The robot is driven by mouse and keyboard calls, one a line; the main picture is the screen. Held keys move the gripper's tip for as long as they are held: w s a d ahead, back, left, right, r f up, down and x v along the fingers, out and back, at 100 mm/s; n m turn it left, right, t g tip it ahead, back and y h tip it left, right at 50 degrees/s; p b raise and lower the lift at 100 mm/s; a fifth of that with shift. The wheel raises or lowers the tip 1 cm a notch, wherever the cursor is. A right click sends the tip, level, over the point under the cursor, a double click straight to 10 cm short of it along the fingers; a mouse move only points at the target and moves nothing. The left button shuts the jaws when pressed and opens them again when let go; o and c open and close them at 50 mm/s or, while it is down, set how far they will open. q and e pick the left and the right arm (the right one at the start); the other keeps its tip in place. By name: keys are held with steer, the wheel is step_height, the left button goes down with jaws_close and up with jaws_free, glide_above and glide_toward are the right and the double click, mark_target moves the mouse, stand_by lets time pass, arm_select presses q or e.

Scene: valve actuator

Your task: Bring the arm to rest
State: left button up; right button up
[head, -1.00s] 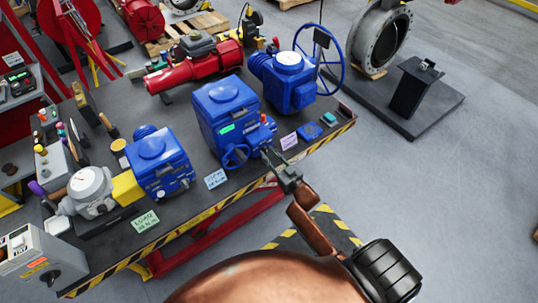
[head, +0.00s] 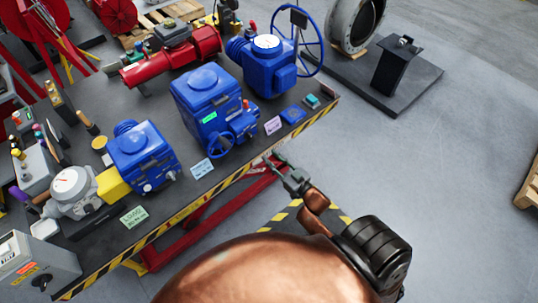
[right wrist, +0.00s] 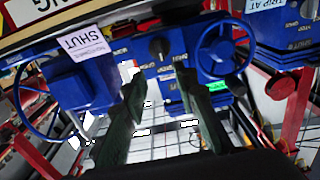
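My right gripper (head: 274,160) is in front of the bench's striped front edge, apart from the middle blue valve actuator (head: 203,97) with its small handwheel (head: 220,146) and red-tipped lever. In the right wrist view its two dark fingers (right wrist: 160,80) stand apart with nothing held between them. My copper-coloured right arm reaches up from the bottom of the head view. My left gripper is out of view.
The dark bench (head: 185,210) holds another blue actuator (head: 142,155) at the left, a blue gauge unit with a large handwheel (head: 270,66) at the back and a red actuator (head: 172,60). Several paper labels lie along its edge.

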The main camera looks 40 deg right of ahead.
stand_by(0.4)
steer(key=s+f+g+h+b, duration=0.1)
steer(key=s+f+g, duration=0.3)
steer(key=f, duration=0.9)
steer(key=s+f+g, duration=0.2)
steer(key=s+f, duration=0.4)
steer(key=f, duration=0.7)
steer(key=s+f+g+h+b, duration=0.1)
steer(key=s+f+g, duration=0.35)
steer(key=f, duration=0.85)
steer(key=s+a+f+g, duration=0.1)
steer(key=s+f+g, duration=0.1)
steer(key=s+f, duration=0.4)
steer(key=s+a+f+g+b, duration=0.1)
steer(key=s+f, duration=0.5)
steer(key=s, duration=0.8)
steer(key=s+a+f+g, duration=0.3)
steer(key=s+f, duration=0.3)
steer(key=s, duration=0.5)
steer(key=shift+f+n+y, duration=0.25)
steer(key=shift+n+y, duration=0.05)
